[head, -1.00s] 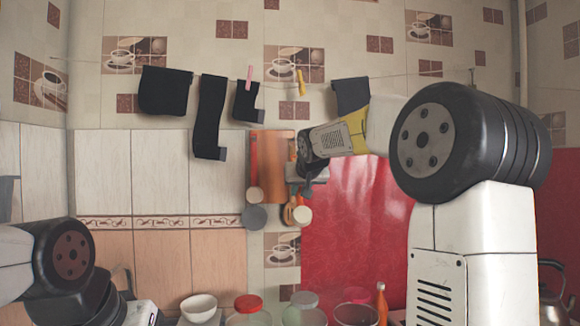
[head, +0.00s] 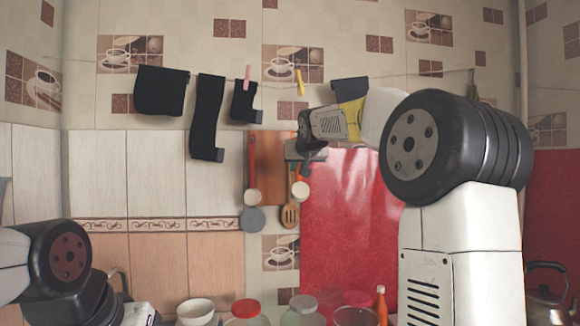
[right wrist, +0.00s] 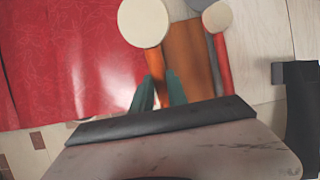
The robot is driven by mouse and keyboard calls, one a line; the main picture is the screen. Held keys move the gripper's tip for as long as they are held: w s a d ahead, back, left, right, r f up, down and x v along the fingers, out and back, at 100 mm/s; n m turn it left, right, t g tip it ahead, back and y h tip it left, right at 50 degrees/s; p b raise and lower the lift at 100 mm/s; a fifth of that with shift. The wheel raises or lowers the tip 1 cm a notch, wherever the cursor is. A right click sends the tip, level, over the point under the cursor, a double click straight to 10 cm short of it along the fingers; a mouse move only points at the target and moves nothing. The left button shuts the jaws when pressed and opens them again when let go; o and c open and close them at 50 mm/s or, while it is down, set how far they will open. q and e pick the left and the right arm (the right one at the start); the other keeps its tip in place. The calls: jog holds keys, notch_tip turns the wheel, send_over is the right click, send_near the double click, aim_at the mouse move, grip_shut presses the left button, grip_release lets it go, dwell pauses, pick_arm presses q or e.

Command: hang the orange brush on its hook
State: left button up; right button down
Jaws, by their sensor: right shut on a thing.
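The orange brush (head: 300,189) has an orange handle and a round whitish head. My right gripper (head: 306,166) is shut on its handle, and the head hangs below the jaws. In the right wrist view, the teal fingertips (right wrist: 159,92) close around the orange handle, and the round head (right wrist: 143,22) shows beyond them. The brush is in front of the wall, close to the brown board (head: 267,165). Its hook cannot be made out; the gripper covers that part of the wall. My left gripper is not in view; only the left arm shows at lower left.
A red-handled utensil (head: 252,155) and a slotted spatula (head: 290,214) hang beside the brush. Dark cloths (head: 207,115) hang on a line above. A red oilcloth panel (head: 345,225) covers the wall at right. A bowl (head: 196,310) and jars (head: 246,311) stand below.

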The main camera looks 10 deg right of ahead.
jog(key=shift+w+r+x, duration=0.1)
jog(key=shift+r+x, duration=0.1)
jog(key=shift+x, duration=0.75)
jog(key=shift+w+r+x, duration=0.1)
jog(key=shift+r+x, duration=0.1)
jog(key=shift+x, duration=0.75)
jog(key=shift+w+r+x, duration=0.1)
jog(key=shift+r+x, duration=0.1)
jog(key=shift+x, duration=0.8)
jog(key=c, duration=1.2)
grip_release()
jog(key=shift+f, duration=0.1)
jog(key=shift+c, duration=0.2)
